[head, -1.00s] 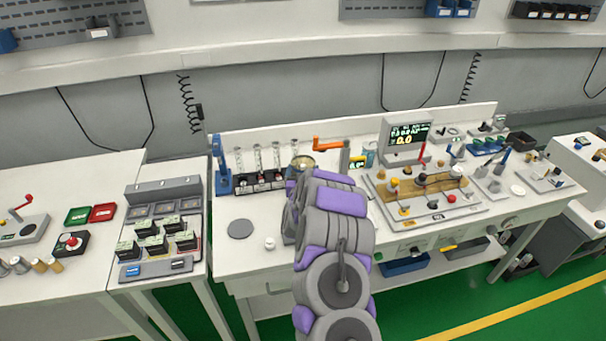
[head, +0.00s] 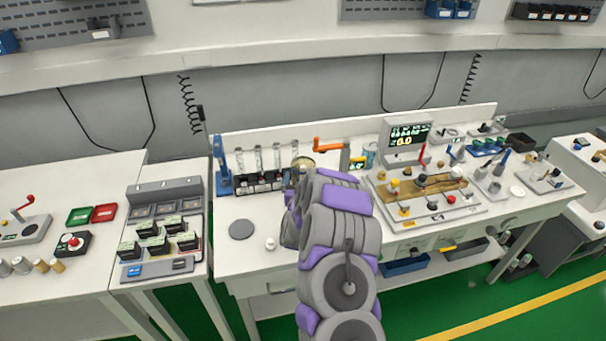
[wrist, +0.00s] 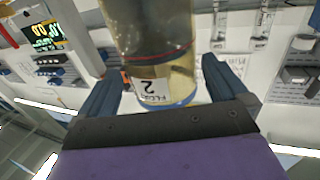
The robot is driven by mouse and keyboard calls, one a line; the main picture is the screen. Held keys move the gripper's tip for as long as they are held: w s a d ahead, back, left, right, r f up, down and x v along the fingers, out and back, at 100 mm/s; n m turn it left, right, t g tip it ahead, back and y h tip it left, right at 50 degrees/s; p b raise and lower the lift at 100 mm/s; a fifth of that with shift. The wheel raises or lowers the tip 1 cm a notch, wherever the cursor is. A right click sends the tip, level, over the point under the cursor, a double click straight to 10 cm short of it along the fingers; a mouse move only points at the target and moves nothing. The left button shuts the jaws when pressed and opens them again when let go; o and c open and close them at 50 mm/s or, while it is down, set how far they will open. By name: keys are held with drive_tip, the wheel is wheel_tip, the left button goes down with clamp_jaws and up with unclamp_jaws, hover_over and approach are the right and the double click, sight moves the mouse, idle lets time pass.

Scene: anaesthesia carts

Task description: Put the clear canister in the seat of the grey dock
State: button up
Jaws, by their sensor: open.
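In the wrist view a see-through, yellow-tinted canister (wrist: 165,82) with a dark upper part, a red line and a white label marked 2 stands between the blue fingers of my gripper (wrist: 162,70). The fingers are open on either side of it, with a gap visible at the right finger. In the head view the round top of the canister (head: 303,163) shows just beyond my arm. My arm hides most of my gripper and the canister's lower part there. I cannot make out the grey dock for sure; my arm covers that part of the bench.
A row of clear tubes (head: 258,162) and a blue stand (head: 222,168) are left of the canister. An orange-handled fixture (head: 330,145) is close on its right. A dark disc (head: 241,229) and a small white knob (head: 270,243) lie front left. A crowded panel (head: 430,195) fills the right.

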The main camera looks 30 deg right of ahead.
drive_tip(key=v, duration=0.8)
drive_tip(key=shift+p, duration=0.45)
